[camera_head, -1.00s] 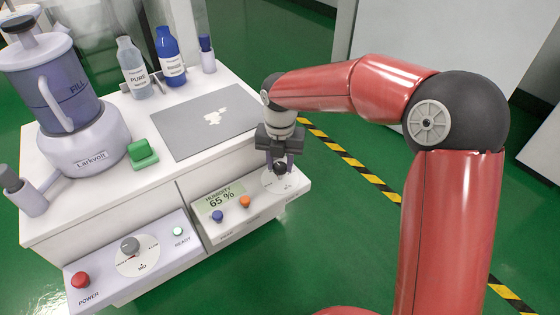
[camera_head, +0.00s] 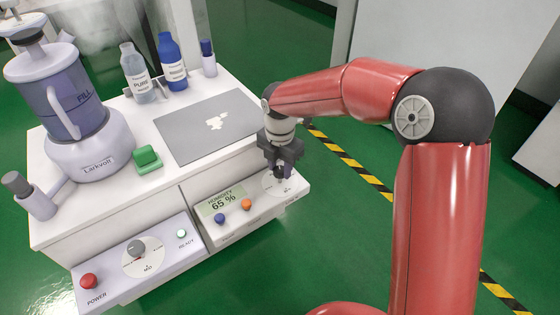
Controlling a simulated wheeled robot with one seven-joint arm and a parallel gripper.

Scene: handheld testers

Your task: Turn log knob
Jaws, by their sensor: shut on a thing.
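The dark log knob (camera_head: 278,174) sits on a round white dial plate (camera_head: 269,185) at the right end of the humidity panel. My gripper (camera_head: 281,169) points down over this dial and is shut on the knob. Its fingers and body hide most of the knob, so I cannot read where the knob points. The print around the dial is too small to read.
The humidity panel's display (camera_head: 221,199) reads 65 %, above a blue button (camera_head: 219,218) and an orange button (camera_head: 246,204). Another panel has a grey knob (camera_head: 136,247) and red button (camera_head: 89,281). A blender (camera_head: 75,110) and bottles stand behind.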

